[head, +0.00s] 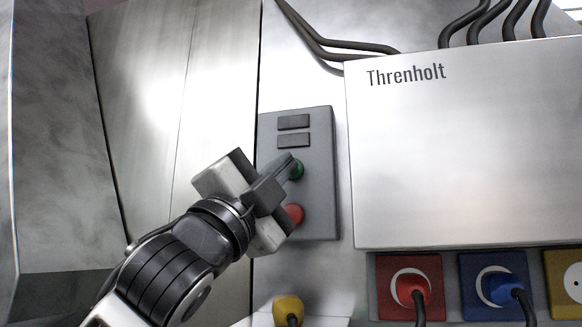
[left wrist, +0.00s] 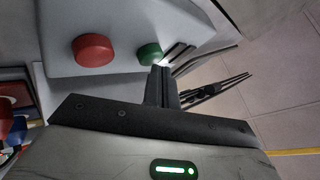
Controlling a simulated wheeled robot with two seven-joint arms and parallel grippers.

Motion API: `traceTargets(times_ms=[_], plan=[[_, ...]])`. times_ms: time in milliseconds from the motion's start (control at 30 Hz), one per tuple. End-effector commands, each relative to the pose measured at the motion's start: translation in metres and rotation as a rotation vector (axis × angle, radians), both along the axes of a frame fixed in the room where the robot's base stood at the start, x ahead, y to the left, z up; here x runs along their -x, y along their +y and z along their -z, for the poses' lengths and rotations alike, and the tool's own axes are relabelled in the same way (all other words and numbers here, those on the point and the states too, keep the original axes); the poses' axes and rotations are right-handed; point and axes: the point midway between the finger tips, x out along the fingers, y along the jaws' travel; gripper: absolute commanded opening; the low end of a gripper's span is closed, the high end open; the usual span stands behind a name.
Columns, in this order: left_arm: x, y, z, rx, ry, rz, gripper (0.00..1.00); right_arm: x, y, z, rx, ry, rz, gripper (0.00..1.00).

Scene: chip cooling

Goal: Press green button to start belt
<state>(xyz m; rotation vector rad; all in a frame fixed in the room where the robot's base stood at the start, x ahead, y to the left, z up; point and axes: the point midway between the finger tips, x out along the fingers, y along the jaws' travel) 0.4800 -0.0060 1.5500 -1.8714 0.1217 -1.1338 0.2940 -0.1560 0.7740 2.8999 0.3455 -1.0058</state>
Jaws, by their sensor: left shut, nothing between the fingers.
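The green button (head: 298,170) sits on a grey control panel (head: 318,200) on the metal wall, above a red button (head: 293,213). My left gripper (head: 288,166) is shut and empty, with its fingertips at the green button and partly covering it in the head view. In the left wrist view, the green button (left wrist: 150,54) shows just beyond the closed fingers (left wrist: 163,75), with the red button (left wrist: 94,50) to its left. I cannot tell whether the fingertips touch the green button or whether it is pushed in. My right gripper is not in view.
A large white cabinet marked Threnholt (head: 460,150) juts out right of the panel. Below it are a red socket (head: 385,285) and a blue socket (head: 480,275) with plugs and cables, and a yellow socket (head: 562,290). A yellow plug (head: 287,306) stands lower down. Black cables (head: 350,45) run above.

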Motion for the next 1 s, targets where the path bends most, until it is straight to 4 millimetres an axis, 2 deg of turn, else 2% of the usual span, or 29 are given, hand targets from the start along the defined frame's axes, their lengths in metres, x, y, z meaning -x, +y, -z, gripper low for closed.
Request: traceTargets(times_ms=[1000], plan=[[-0.0090, -0.0029, 0.0001, 0.000, 0.001, -0.001, 0.00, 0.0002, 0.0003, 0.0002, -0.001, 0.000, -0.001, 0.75]])
